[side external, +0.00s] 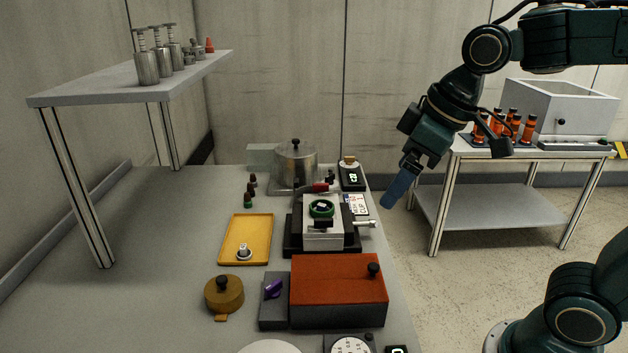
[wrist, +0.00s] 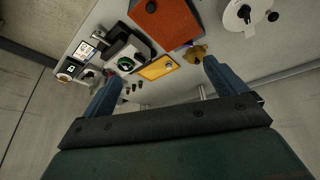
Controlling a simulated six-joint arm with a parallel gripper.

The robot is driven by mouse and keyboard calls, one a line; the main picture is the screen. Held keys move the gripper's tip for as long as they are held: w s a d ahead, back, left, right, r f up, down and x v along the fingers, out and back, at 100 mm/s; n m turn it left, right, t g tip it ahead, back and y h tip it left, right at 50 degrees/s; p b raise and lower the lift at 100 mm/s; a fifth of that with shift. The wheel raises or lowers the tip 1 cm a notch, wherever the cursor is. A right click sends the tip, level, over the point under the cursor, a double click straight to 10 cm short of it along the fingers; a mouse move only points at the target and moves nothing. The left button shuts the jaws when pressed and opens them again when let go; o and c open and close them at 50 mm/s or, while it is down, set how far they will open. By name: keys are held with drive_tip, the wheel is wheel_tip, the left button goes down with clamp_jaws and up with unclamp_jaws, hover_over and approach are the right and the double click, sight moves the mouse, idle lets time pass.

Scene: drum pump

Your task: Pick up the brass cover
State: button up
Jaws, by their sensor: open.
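The brass cover (side external: 224,295) is a round brownish-gold lid with a black knob and a small tab. It lies on the grey bench in the left foreground of the side view, below the yellow tray. In the wrist view the brass cover (wrist: 197,53) shows near the tip of the right finger, partly hidden by it. My gripper (side external: 393,198) is in the air beyond the bench's right edge, well apart from the cover. In the wrist view my gripper (wrist: 164,70) has its two blue fingers wide apart with nothing held between them.
An orange-topped box (side external: 338,280) and a purple-handled grey block (side external: 273,311) stand right of the cover. A yellow tray (side external: 235,240) holds a small metal part. A vise (side external: 322,235) with a green ring stands behind. A raised shelf (side external: 100,93) overhangs the left side.

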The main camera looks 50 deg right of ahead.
drive_tip(key=w+a+n, duration=0.3)
drive_tip(key=w+a, duration=0.1)
drive_tip(key=w, duration=0.3)
drive_tip(key=n+g+y, duration=0.2)
drive_tip(key=n+g, duration=0.1)
drive_tip(key=n, duration=0.4)
approach(225, 278)
drive_tip(key=shift+w+r, duration=0.15)
drive_tip(key=shift+r, duration=0.45)
drive_tip(key=shift+x, duration=4.3)
drive_tip(key=shift+s+x, duration=0.2)
drive_tip(key=shift+x, duration=2.35)
drive_tip(key=shift+d, duration=0.2)
